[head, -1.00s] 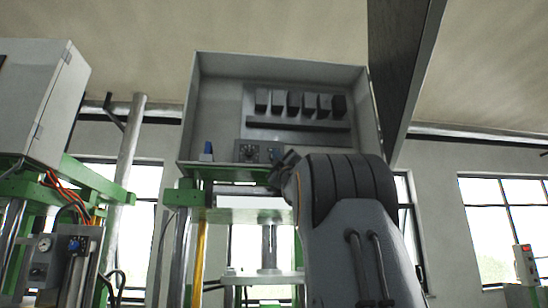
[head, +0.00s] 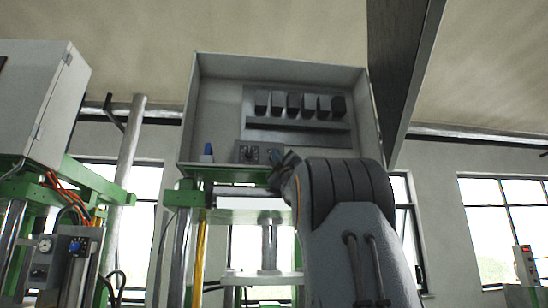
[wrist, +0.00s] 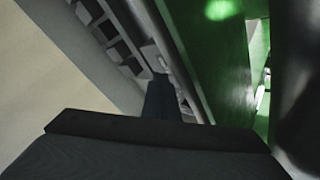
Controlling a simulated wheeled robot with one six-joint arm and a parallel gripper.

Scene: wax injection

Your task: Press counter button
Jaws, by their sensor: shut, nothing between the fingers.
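The open grey cabinet (head: 218,110) stands above the green press. A small dark panel (head: 248,152) with round dials or knobs sits at its lower edge. I cannot make out which part is the counter button; my gripper and arm cover the panel's right side. My gripper (head: 280,168) is at the panel's lower right, close to it in the picture; contact cannot be told. In the wrist view my gripper (wrist: 162,98) shows as a dark, narrow shape with its fingers together and empty, pointing at the cabinet's lower edge.
A row of dark modules (head: 293,103) is inside the cabinet, and a blue-topped part (head: 207,150) is at its lower left. The cabinet's open door (head: 400,70) hangs on the right. A green beam (wrist: 215,60) runs close on the right in the wrist view.

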